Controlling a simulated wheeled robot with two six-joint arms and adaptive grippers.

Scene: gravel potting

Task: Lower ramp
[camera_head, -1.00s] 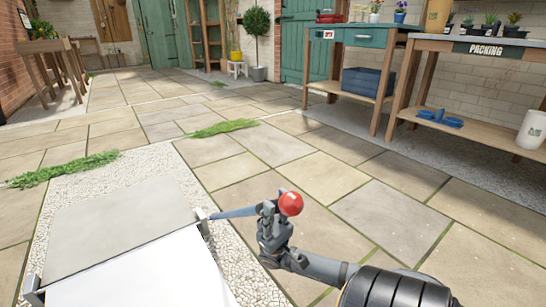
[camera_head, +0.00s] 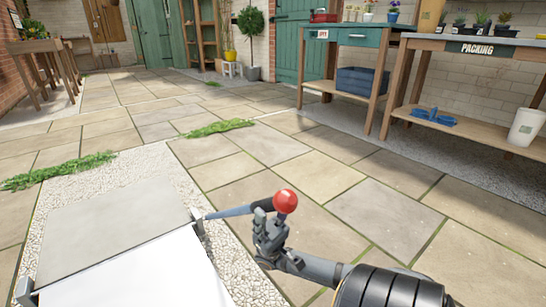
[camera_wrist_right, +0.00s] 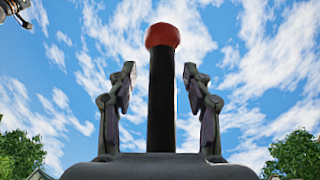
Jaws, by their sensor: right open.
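A lever (camera_head: 228,212) with a black grip and a red ball knob (camera_head: 285,201) sticks out to the right from a bracket beside a pale grey plate (camera_head: 110,225), possibly the ramp. A white panel (camera_head: 140,275) adjoins the plate's near edge. I cannot tell the plate's tilt. My right gripper (camera_head: 268,222) is at the knob end of the lever. In the right wrist view, the black grip (camera_wrist_right: 162,105) stands between its two open fingers, with gaps on both sides, and the red knob (camera_wrist_right: 162,36) beyond the fingertips. My left gripper is not in view.
White gravel (camera_head: 170,180) borders the plate, and clear stone paving (camera_head: 310,175) lies beyond. A packing bench (camera_head: 480,40) and a green-fronted bench (camera_head: 350,38) stand at the right back. A wooden table (camera_head: 40,50) stands at the far left.

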